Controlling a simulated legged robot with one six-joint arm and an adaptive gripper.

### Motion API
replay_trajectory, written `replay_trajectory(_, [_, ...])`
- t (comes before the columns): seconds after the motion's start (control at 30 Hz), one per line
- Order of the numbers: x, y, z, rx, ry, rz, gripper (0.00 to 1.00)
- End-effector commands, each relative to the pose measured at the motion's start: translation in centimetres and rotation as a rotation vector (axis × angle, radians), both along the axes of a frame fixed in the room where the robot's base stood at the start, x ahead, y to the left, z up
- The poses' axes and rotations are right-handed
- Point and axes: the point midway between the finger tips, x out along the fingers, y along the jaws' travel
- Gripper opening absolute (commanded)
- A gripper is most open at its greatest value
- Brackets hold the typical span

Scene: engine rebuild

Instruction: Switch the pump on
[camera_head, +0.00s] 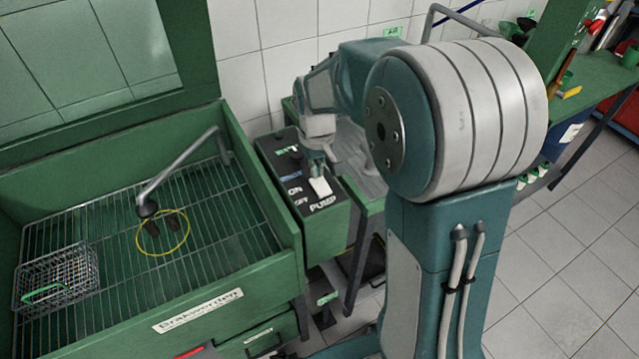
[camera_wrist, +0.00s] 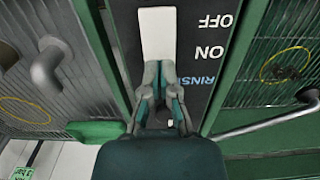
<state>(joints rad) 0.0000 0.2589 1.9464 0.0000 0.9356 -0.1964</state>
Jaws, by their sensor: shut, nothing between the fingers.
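The white pump switch (camera_head: 320,187) sits on the dark top of the control box (camera_head: 328,222), beside the ON and OFF labels and above the word PUMP. In the wrist view the white switch (camera_wrist: 157,32) lies beside OFF, with its near end at my fingertips. My gripper (camera_head: 317,164) points down at the box top, just behind the switch. Its fingers (camera_wrist: 159,70) are shut and empty, beside the ON label. They cover the near end of the switch, and I cannot tell whether they touch it.
A green washing basin (camera_head: 200,296) with a wire grate stands left of the box. It holds a bent spout (camera_head: 178,172), a yellow ring (camera_head: 184,240) and a wire basket (camera_head: 57,279). A green bench (camera_head: 600,88) with tools stands at right. The tiled floor at right is clear.

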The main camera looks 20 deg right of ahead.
Motion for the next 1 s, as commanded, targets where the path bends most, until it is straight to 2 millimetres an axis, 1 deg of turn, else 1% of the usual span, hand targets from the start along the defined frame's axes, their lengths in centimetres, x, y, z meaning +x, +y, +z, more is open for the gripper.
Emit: replay_trajectory(1.0, [-0.1,0.0,-1.3,0.0,0.002,0.0,0.0])
